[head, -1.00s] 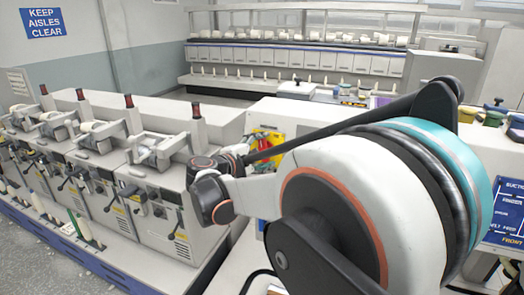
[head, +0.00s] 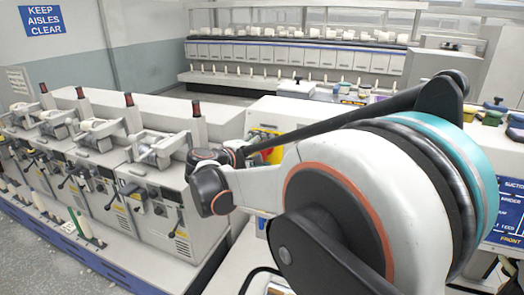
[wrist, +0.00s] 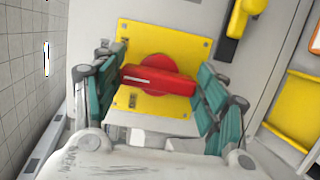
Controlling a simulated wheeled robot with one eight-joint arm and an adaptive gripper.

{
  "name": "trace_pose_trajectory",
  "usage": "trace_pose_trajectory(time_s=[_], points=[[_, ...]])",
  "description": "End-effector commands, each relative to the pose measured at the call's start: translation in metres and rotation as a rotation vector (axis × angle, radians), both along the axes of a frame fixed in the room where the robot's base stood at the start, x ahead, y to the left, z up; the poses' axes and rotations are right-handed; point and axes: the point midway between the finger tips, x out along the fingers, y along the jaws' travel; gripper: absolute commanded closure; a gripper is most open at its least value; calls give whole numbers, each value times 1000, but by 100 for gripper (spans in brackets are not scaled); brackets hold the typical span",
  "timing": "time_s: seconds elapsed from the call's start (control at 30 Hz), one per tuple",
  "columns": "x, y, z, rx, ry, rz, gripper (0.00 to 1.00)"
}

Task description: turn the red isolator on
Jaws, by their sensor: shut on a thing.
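The red isolator (wrist: 158,80) shows in the wrist view, a red handle bar over a round red disc on a yellow plate (wrist: 140,33). The handle lies nearly level across the picture, its right end slightly lower. My gripper (wrist: 159,84) has its teal-padded fingers on both sides of the handle, one at each end, and is shut on it. The exact contact at the fingertips is hard to see.
In the wrist view a yellow lever-like part (wrist: 240,20) and a yellow bin (wrist: 295,110) are at the right. In the head view a row of grey winding machines (head: 160,220) stands at the left, and a bench with a white box (head: 296,88) lies behind my arm.

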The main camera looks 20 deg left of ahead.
Motion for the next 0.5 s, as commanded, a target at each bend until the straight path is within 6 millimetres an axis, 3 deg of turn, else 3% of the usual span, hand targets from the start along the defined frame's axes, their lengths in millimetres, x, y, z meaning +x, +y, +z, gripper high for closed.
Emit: trace_pose_trajectory(time_s=[0.1,0.13,0.2,0.5], points=[[0,0,-1,2,2,0,57],[0,0,-1,2,2,0,31],[0,0,-1,2,2,0,15],[0,0,0,0,1,0,13]])
